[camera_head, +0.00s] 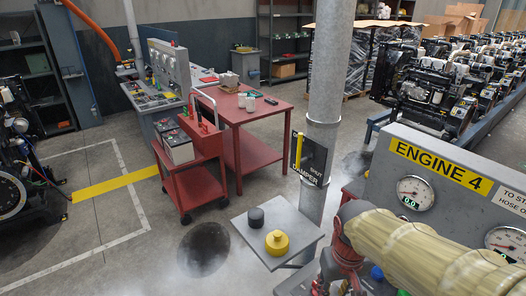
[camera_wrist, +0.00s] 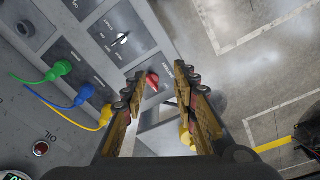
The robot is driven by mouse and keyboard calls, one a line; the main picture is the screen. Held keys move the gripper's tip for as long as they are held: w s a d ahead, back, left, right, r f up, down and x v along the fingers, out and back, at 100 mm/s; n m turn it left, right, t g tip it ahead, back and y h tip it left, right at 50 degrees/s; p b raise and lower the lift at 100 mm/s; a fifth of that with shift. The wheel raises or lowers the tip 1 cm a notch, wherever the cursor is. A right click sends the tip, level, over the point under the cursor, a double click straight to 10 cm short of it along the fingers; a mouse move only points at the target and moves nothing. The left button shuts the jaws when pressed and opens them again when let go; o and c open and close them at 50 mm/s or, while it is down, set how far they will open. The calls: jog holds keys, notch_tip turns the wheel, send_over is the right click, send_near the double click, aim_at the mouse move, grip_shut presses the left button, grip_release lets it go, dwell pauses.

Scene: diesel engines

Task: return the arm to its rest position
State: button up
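My gripper (camera_wrist: 158,82) is open in the wrist view, its two fingers apart with nothing held between them. It points at a grey control panel (camera_wrist: 85,30). A red knob (camera_wrist: 152,80) on the panel shows between the fingertips; whether they touch it I cannot tell. In the head view my arm reaches in from the lower right in a pale yellow sleeve, in front of the grey Engine 4 panel (camera_head: 455,150). Its wrist end is low at the picture's bottom, and the fingers cannot be made out there.
Green (camera_wrist: 62,68), blue (camera_wrist: 85,92) and yellow (camera_wrist: 104,116) plugs with cables sit on the panel. A small grey stand (camera_head: 275,250) holds a black cylinder (camera_head: 256,217) and a yellow one (camera_head: 277,242). A round pillar (camera_head: 325,100) stands behind it.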

jog(key=s+d+r+m+t+b, duration=0.1)
jog(key=s+r+t+b, duration=0.3)
jog(key=s, duration=0.4)
jog(key=shift+s+d+t+b, duration=0.15)
jog(key=shift+d+t+b, duration=0.2)
jog(key=shift+d, duration=0.15)
dwell(0.4)
